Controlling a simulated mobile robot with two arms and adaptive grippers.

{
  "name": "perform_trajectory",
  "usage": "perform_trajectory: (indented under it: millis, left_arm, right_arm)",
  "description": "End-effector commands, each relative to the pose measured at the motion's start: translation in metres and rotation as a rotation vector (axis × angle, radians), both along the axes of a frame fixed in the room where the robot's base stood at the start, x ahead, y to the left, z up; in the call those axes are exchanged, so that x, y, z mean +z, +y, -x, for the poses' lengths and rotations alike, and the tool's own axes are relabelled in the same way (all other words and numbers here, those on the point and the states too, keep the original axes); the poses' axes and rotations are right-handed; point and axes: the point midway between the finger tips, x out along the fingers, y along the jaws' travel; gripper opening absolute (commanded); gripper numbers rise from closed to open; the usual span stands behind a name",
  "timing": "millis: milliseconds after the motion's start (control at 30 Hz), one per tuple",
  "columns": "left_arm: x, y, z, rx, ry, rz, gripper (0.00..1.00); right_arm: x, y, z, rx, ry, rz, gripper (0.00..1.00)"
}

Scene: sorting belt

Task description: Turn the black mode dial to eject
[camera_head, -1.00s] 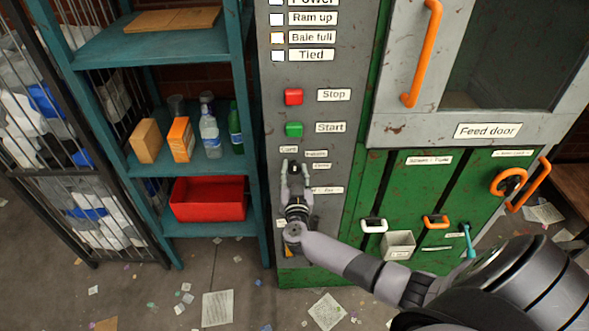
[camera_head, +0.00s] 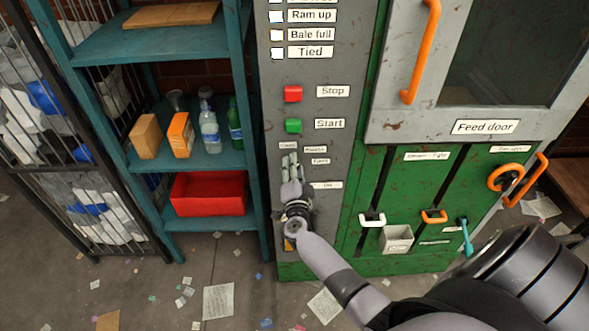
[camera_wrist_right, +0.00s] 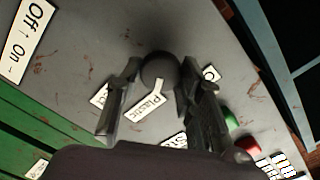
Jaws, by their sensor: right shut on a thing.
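The black mode dial (camera_wrist_right: 158,70) shows in the right wrist view as a round dark knob with a white pointer mark, which points towards the "Plastic" label (camera_wrist_right: 148,104). My right gripper (camera_head: 290,160) is at the grey panel (camera_head: 335,60), and its fingers (camera_wrist_right: 157,88) are shut on the dial, one on each side. The "Eject" label (camera_head: 320,161) is to the right of the fingers in the head view. My left gripper is out of view.
The red Stop button (camera_head: 293,94) and green Start button (camera_head: 293,126) are above the gripper. An "On" label (camera_head: 326,185) is at its right. A blue-green shelf (camera_head: 180,155) with a red bin (camera_head: 208,194) stands left. Orange handles (camera_head: 507,178) are on the right.

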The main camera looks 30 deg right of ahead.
Motion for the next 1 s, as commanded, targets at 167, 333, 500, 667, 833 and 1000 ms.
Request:
perform_trajectory:
  millis: [167,333,500,667,833,1000]
  left_arm:
    - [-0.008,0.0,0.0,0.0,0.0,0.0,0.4]
    - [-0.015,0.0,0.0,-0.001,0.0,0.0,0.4]
    - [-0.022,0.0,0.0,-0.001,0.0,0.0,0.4]
    - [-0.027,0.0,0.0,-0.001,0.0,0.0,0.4]
    - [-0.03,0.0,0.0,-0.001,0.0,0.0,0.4]
    - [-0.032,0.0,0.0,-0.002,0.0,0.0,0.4]
  right_arm:
    - [-0.004,0.0,0.001,-0.002,-0.087,-0.147,0.06]
    - [-0.005,0.0,0.001,-0.002,-0.17,-0.284,0.06]
    - [-0.005,0.0,0.001,-0.003,-0.248,-0.409,0.06]
    - [-0.006,-0.001,0.001,-0.003,-0.309,-0.508,0.06]
    - [-0.006,-0.001,0.001,-0.003,-0.355,-0.583,0.06]
    - [-0.005,-0.001,0.001,-0.003,-0.384,-0.63,0.06]
